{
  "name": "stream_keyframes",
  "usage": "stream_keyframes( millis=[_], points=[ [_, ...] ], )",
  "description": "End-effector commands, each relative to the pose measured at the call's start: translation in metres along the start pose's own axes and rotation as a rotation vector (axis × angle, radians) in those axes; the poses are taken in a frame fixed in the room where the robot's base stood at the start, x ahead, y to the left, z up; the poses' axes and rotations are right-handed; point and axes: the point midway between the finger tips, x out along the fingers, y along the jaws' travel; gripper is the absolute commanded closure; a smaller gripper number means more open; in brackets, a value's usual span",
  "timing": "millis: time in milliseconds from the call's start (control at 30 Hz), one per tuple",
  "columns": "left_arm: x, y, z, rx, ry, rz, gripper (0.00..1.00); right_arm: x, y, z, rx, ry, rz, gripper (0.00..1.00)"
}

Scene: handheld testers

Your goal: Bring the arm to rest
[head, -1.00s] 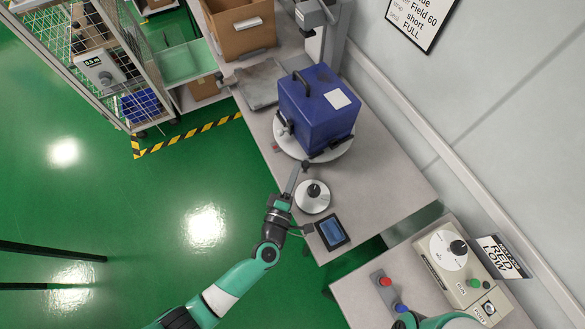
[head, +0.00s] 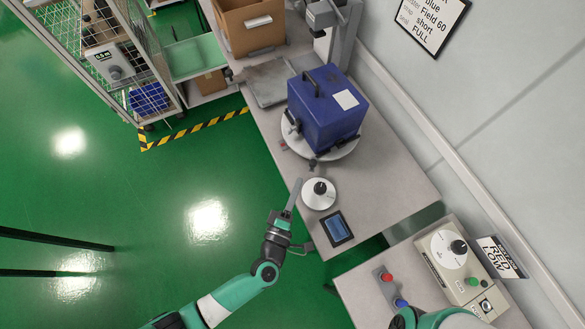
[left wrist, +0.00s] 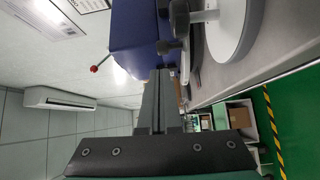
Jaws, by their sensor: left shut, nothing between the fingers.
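My left gripper (head: 296,186) is shut and empty, at the left edge of the grey workbench (head: 385,195). In the left wrist view its two dark fingers (left wrist: 159,100) lie together with nothing between them. In the head view the fingers are close beside a white round dial with a black knob (head: 319,192); I cannot tell whether they are above bench height. A green part of my right arm (head: 435,318) shows at the bottom edge; the right gripper is out of frame.
A blue box with a handle (head: 328,110) sits on a round white turntable (head: 290,132). A small screen (head: 336,229) lies below the dial. Open green floor (head: 160,215) lies left of the bench.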

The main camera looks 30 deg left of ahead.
Motion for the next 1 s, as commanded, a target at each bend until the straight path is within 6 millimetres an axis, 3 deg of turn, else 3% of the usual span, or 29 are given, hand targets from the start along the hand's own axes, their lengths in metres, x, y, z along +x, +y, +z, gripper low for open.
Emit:
stream_keyframes(
  millis=[100,267,767,867,967,1000],
  points=[
    [-0.018,0.002,0.018,0.001,-0.006,-0.001,1.00,0.006,0.000,-0.005,0.000,0.000,0.000,0.50],
    [-0.031,0.001,0.027,0.000,-0.001,-0.001,1.00,0.007,0.000,-0.006,0.000,0.000,0.000,0.50],
    [-0.028,0.002,0.021,-0.002,0.020,0.001,1.00,0.007,0.000,-0.006,0.000,0.000,0.000,0.50],
    [-0.003,0.024,0.009,-0.038,0.082,0.040,1.00,0.007,0.000,-0.006,0.000,0.000,0.000,0.50],
    [0.034,0.080,-0.006,-0.111,0.159,0.144,1.00,0.007,0.000,-0.006,0.000,0.000,0.000,0.50],
    [0.047,0.110,-0.014,-0.136,0.187,0.206,1.00,0.007,0.000,-0.006,0.000,0.000,0.000,0.50]
  ],
)
